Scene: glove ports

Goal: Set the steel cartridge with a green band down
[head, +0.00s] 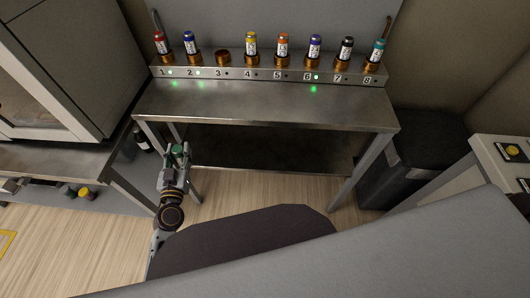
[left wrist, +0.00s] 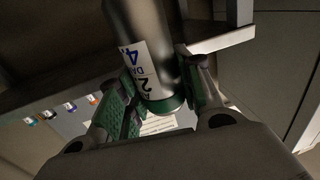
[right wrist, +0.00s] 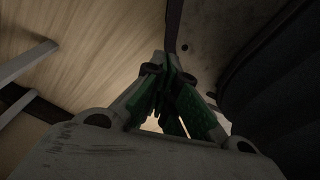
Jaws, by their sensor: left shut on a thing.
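The steel cartridge with a green band (left wrist: 148,60) is in the jaws of my left gripper (left wrist: 163,100). In the left wrist view its green-banded end lies between the green finger pads, and a white label with dark print shows on its side. In the head view my left gripper (head: 178,158) is low, in front of the steel bench's left front corner, with the green end of the cartridge (head: 179,149) showing. The cartridge's far end is cut off in the left wrist view. My right gripper (right wrist: 171,75) has its fingertips together with nothing seen between them.
A numbered rack (head: 265,70) runs along the back of the steel bench (head: 260,105). Cartridges with various coloured caps stand in its holders; holder 3 (head: 222,57) is empty. The bench top before the rack is clear. A dark bin (head: 425,150) stands at the right.

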